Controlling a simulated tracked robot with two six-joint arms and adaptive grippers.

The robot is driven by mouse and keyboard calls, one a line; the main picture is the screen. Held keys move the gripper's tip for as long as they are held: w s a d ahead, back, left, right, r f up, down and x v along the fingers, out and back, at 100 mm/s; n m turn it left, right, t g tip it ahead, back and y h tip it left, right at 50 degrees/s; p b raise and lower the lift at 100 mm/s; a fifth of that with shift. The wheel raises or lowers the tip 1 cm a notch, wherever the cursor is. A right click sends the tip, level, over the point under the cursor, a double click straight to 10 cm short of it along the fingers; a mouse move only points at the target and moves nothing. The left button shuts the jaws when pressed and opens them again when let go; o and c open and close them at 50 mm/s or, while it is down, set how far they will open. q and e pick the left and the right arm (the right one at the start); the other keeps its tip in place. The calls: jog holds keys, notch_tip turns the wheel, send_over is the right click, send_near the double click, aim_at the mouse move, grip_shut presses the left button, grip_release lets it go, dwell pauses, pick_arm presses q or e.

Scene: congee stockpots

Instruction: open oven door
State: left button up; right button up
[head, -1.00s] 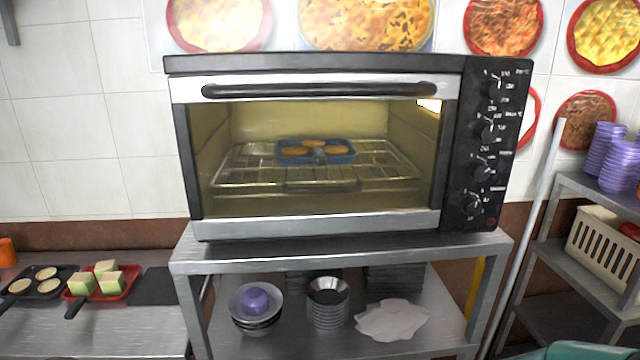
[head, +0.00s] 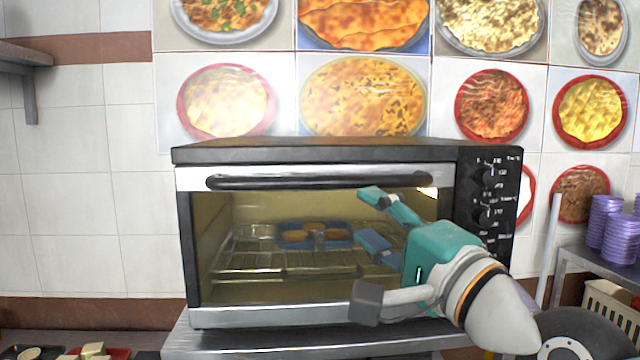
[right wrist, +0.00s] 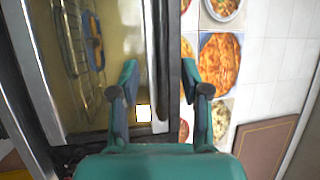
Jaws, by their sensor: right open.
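The black and silver oven (head: 320,152) stands on a grey metal stand. Its glass door (head: 250,316) is shut, with a long black handle (head: 290,182) across the top. My right gripper (head: 374,218) is open in front of the right part of the door, its fingertips pointing left, one above the other, near handle height and below. In the right wrist view, the handle (right wrist: 174,45) runs between the two spread fingers (right wrist: 158,72); I see no clear contact. My left gripper is not in view.
A blue tray of buns (head: 315,236) sits on the wire rack behind the glass. Control knobs (head: 488,195) are on the oven's right panel. Purple bowls (head: 615,230) stand on a shelf at right. Red trays (head: 95,352) lie low at left.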

aim_at(325, 186)
jog(key=p+x, duration=0.4)
jog(key=x, duration=0.9)
jog(key=shift+w+a+r, duration=0.1)
jog(key=shift+w+a, duration=0.1)
jog(key=shift+w, duration=0.1)
grip_shut()
